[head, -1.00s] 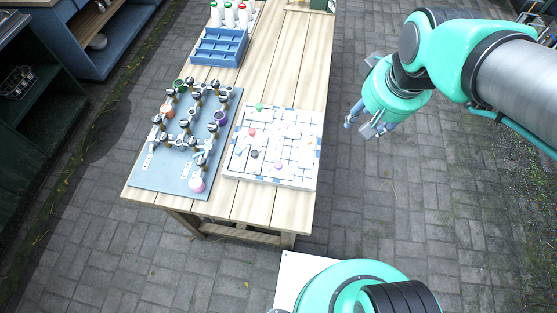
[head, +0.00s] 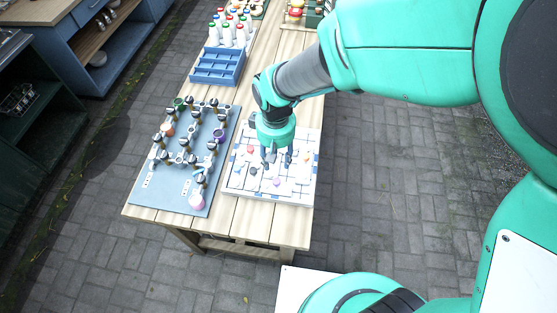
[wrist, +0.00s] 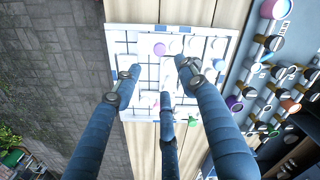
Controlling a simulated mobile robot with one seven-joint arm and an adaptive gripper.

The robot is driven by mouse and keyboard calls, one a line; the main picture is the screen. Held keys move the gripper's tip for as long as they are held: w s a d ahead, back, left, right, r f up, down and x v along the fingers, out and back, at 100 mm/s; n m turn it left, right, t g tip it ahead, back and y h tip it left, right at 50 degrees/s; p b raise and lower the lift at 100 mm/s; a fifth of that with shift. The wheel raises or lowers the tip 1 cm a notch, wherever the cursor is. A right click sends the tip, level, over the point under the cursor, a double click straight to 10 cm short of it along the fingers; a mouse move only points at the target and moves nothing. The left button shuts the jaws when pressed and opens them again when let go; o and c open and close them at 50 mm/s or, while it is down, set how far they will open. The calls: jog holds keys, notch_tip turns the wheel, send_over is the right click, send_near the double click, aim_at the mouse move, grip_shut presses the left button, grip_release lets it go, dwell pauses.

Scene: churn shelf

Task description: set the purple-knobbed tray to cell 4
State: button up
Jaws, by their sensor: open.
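The white board (head: 235,186) lies on the wooden table, with a grid of dark lines, blue patches and several small trays with coloured knobs. The purple knob (head: 277,182) is near the board's front edge; it also shows in the wrist view (wrist: 159,49), near the top between the fingertips. My gripper (head: 276,156) points down over the board, behind the purple knob in the head view. In the wrist view its fingers (wrist: 158,76) are spread apart with nothing between them. I cannot read any cell numbers. The fingers and arm hide part of the board.
A blue-grey panel (head: 152,190) with several valves and coloured knobs stands close left of the board. A blue crate (head: 218,67) and several white bottles (head: 228,38) are farther back. Paving is clear to the right of the table.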

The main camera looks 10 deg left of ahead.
aim_at(277, 181)
jog(key=shift+f, duration=0.1)
dwell(0.3)
notch_tip(277, 181, down, 14)
jog(key=shift+r+b, duration=0.2)
jog(key=shift+b, duration=0.7)
grip_shut()
